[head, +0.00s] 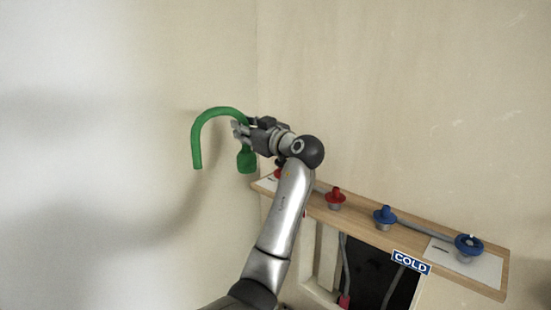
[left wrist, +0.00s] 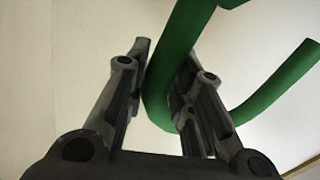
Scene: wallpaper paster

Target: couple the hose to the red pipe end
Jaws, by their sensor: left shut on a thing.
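The green hose (head: 214,112) is bent into an arch, with its plain left end hanging down and a wider green end piece (head: 246,161) at the right. My left gripper (head: 241,129) is shut on the hose near the right side of the arch, in the air before the wall. In the left wrist view the hose (left wrist: 167,85) passes between the fingers (left wrist: 168,58). A red pipe end (head: 335,196) stands upright on the wooden shelf, right of and below the gripper. Another red piece (head: 278,174) at the shelf's left end is partly hidden by my arm.
The wooden shelf (head: 352,221) also bears two blue pipe ends (head: 384,214) (head: 468,245) on its right part, joined by grey pipes. A COLD sign (head: 411,262) is on its front edge. Below is a dark opening (head: 370,272). The space left of the hose is free.

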